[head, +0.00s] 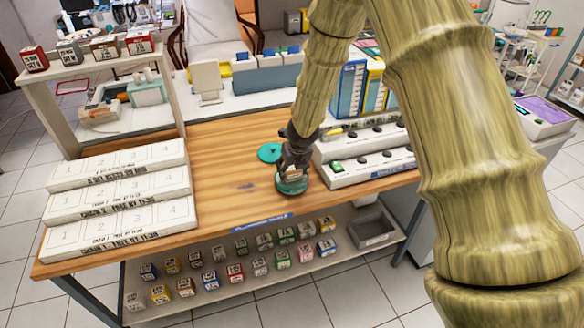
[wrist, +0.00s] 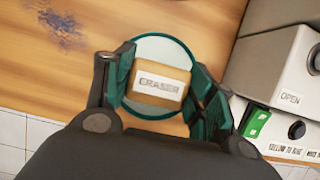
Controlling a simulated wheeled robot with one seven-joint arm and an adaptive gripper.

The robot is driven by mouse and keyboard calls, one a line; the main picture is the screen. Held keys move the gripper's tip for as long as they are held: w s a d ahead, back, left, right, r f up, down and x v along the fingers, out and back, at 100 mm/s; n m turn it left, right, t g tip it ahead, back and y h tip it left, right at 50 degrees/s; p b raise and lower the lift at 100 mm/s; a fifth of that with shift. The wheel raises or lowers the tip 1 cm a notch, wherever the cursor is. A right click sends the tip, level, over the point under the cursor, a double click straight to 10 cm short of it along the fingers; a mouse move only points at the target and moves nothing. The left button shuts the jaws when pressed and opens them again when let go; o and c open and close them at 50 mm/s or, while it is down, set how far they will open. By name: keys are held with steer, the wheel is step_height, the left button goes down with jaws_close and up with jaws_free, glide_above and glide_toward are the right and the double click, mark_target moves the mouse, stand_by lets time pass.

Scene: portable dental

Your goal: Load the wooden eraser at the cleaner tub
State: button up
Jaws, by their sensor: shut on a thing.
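The wooden eraser (wrist: 158,84), a tan block with a white label reading ERASER, sits between the fingers of my gripper (head: 291,171) in the wrist view. My gripper is shut on it. The round cleaner tub (head: 292,189), with a teal rim, is directly under my gripper on the wooden table; in the wrist view its pale inside and rim (wrist: 158,36) surround the eraser. I cannot tell whether the eraser touches the tub's floor. A flat teal disc (head: 269,152), perhaps the lid, lies on the table behind the tub.
White stepped units with dark knobs (head: 350,171) stand close to the right of the tub; one shows OPEN in the wrist view (wrist: 290,97). White numbered racks (head: 118,190) fill the table's left. Bare wood (head: 225,180) lies between. Small boxes line the lower shelf (head: 310,268).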

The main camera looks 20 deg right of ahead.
mark_target(292, 168)
steer(key=shift+r+p, duration=3.2)
